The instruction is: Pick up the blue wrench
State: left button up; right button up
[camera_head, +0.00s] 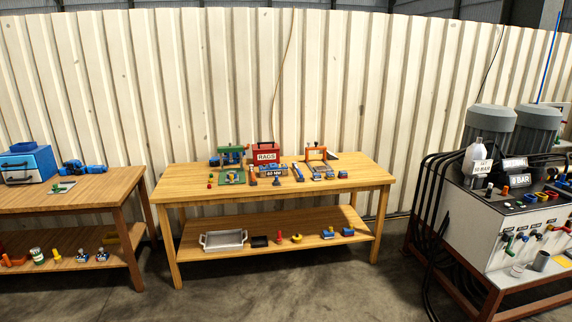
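A wooden workbench (190,184) stands in the middle against the wall, with many small tools on its top. A slim blue piece (297,172) lies near the middle of the top, pointing away from me; it may be the blue wrench, but it is too small to tell. A slim tool with orange and dark parts (252,176) lies left of it. Neither of my grippers is in view.
A red RAGS box (266,155), a green and blue device (231,165) and an orange-framed tool (317,154) stand on the middle bench. A metal tray (223,240) is on its lower shelf. Another bench (100,190) is left; a hydraulic unit (480,225) is right. The floor (300,295) in front is clear.

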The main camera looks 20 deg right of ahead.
aim_at(295, 166)
jog(key=z, duration=0.7)
jog(key=i, duration=2.6)
jog(key=u, duration=0.45)
